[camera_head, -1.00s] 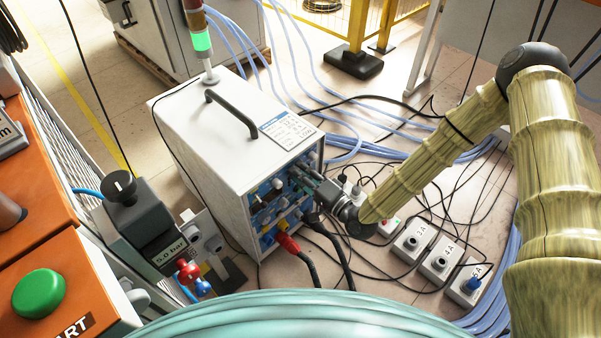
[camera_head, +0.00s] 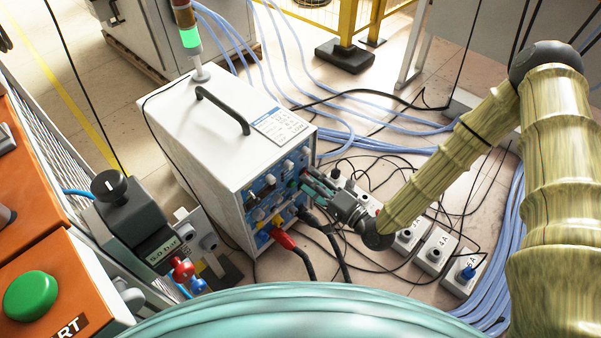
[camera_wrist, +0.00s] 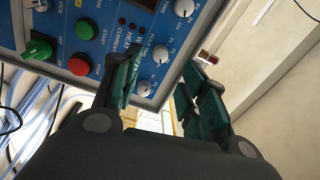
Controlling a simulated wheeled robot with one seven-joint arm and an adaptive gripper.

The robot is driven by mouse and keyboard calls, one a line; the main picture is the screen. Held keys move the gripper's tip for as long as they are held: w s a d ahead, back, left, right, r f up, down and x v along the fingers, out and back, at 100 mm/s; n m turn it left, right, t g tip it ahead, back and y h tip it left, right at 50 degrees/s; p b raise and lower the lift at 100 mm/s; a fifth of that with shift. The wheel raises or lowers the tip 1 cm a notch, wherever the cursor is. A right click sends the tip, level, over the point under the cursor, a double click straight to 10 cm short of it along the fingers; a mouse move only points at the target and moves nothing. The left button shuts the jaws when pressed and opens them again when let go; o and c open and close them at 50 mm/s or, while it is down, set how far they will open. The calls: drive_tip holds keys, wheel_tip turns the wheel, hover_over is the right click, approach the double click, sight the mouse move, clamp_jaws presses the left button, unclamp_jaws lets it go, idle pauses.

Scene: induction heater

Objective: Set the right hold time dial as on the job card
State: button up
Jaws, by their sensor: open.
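The white heater box (camera_head: 190,135) has a blue front panel (camera_head: 262,205) with several dials and plugs. A printed card (camera_head: 282,125) lies on its top; its text is too small to read. In the wrist view the panel shows three pale dials: an upper one (camera_wrist: 183,7), a middle one (camera_wrist: 159,53) and a lower one (camera_wrist: 144,87). Small labels, one seeming to read hold time, stand near them; which dial it marks is unclear. My gripper (camera_head: 308,180) is in front of the panel's right side. Its fingers (camera_wrist: 158,68) are apart and empty, with the middle and lower dials showing between them.
A green knob (camera_wrist: 38,48), green button (camera_wrist: 83,30) and red button (camera_wrist: 79,65) sit on the panel. A red plug (camera_head: 284,239) and black cables leave its lower front. Small socket boxes (camera_head: 432,255) and cables clutter the floor. A regulator (camera_head: 130,215) stands left.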

drive_tip(key=shift+v, duration=2.45)
drive_tip(key=s+d+f+n+g+h, duration=0.2)
drive_tip(key=s+f+n+g+h, duration=0.3)
drive_tip(key=s+f, duration=0.7)
drive_tip(key=s+d+f+n+g+h+p, duration=0.1)
drive_tip(key=s+d+f+g+h, duration=0.1)
drive_tip(key=s+d+g+h, duration=0.35)
drive_tip(key=s+d+f+n+g+h, duration=0.1)
drive_tip(key=s+d+f+g+h, duration=0.2)
drive_tip(key=s+d, duration=0.5)
wheel_tip(320, 180, up, 30)
drive_tip(key=a+p, duration=0.1)
drive_tip(key=p, duration=2.8)
drive_tip(key=shift+s+p, duration=0.25)
drive_tip(key=shift+p, duration=0.05)
drive_tip(key=shift+a+f+t+y, duration=0.1)
drive_tip(key=shift+t+y, duration=0.15)
